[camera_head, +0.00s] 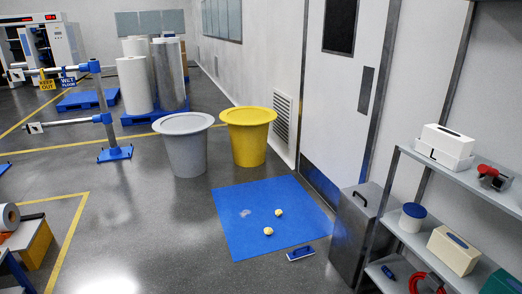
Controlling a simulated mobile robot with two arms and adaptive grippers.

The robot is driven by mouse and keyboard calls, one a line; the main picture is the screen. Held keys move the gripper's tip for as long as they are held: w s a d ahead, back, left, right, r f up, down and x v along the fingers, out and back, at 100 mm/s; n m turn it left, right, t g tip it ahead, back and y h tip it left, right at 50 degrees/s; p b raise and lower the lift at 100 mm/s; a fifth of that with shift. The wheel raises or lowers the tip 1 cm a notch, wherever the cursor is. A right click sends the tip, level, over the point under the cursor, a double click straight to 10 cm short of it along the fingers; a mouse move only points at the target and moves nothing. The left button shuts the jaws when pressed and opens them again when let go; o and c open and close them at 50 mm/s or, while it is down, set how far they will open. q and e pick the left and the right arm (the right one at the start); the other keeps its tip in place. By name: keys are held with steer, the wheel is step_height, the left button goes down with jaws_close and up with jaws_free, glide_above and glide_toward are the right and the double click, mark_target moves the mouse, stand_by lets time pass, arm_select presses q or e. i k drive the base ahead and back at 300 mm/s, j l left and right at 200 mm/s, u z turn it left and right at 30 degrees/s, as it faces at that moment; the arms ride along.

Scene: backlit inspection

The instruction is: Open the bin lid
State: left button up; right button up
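Three bin-like containers are in the head view, and I cannot tell which one the task means. A slim dark-grey rectangular bin (351,246) stands on the floor at the right, against the shelf. Its flat top (365,199) looks shut and has a small dark recess or handle. A round light-grey bin (187,154) and a round yellow bin (248,143) stand side by side near the wall. Both are upright with wide rims, and their tops look covered. Neither of my grippers is in view.
A blue mat (245,220) with small crumpled pieces lies on the floor before the round bins. A blue-and-white object (301,254) lies beside it. Grey shelves (420,245) with boxes crowd the right.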

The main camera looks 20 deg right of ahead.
mark_target(366, 197)
steer(key=i+z, duration=0.3)
steer(key=i, duration=0.2)
steer(key=i+j+z, duration=0.25)
steer(key=i, duration=0.3)
steer(key=i+j+z, duration=0.3)
steer(key=i, duration=0.2)
